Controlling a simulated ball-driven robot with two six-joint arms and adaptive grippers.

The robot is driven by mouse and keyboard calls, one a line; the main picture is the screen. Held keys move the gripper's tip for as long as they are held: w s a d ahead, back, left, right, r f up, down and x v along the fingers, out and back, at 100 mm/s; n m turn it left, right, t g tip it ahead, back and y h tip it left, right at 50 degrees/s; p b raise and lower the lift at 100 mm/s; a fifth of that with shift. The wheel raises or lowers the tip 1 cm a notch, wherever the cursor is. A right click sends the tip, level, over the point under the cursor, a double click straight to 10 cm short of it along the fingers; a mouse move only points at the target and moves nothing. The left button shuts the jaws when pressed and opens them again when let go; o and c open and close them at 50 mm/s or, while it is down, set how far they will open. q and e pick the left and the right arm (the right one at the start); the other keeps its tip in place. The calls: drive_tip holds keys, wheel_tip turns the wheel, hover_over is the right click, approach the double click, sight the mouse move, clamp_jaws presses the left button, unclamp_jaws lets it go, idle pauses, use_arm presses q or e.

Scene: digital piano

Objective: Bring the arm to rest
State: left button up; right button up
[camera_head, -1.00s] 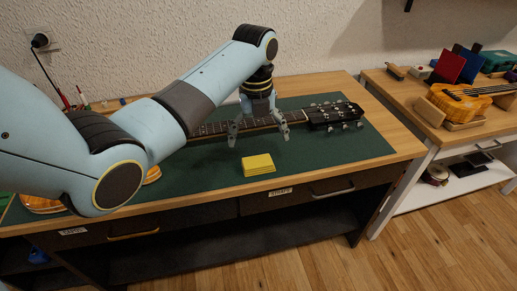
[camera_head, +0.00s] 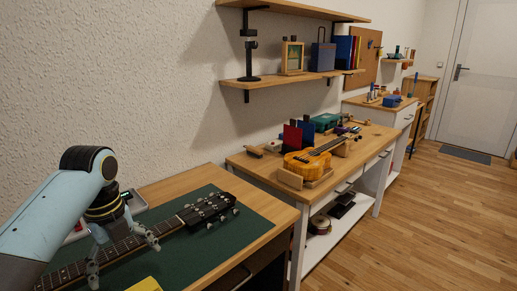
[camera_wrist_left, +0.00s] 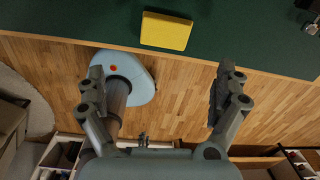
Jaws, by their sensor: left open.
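My left gripper (camera_head: 122,258) is at the lower left of the head view, with its two fingers spread on either side of a dark guitar neck. The guitar's black headstock (camera_head: 207,209) lies on a green mat (camera_head: 255,229), to the right of the gripper. Whether the fingers touch the guitar I cannot tell. My right gripper is in neither current view.
A yellow block (camera_head: 146,285) lies on the mat near the gripper and also shows in the left wrist view (camera_wrist_left: 166,31). A second bench (camera_head: 246,163) holds a small ukulele (camera_head: 312,160) and several objects. Wall shelves (camera_head: 290,77) hang above. Wooden floor (camera_head: 440,220) is open at right.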

use_arm(q)
drive_tip(key=s+d+r+n+t+y, duration=0.1)
drive_tip(key=s+d+r+n+t, duration=0.1)
drive_tip(key=s+n, duration=1)
drive_tip(key=s+d+r+n+t, duration=0.1)
drive_tip(key=s+r+n, duration=0.1)
drive_tip(key=s+n, duration=1.05)
wheel_tip(320, 180, down, 26)
drive_tip(key=a+g+b, duration=0.1)
drive_tip(key=a+b, duration=0.1)
drive_tip(key=b, duration=0.1)
drive_tip(key=s+a+f+g+b, duration=0.1)
drive_tip(key=s+f+b, duration=0.1)
drive_tip(key=s+f, duration=1.8)
drive_tip(key=shift+s+f, duration=0.15)
drive_tip(key=shift+f, duration=0.6)
drive_tip(key=shift+a+m, duration=0.1)
drive_tip(key=shift+m, duration=0.15)
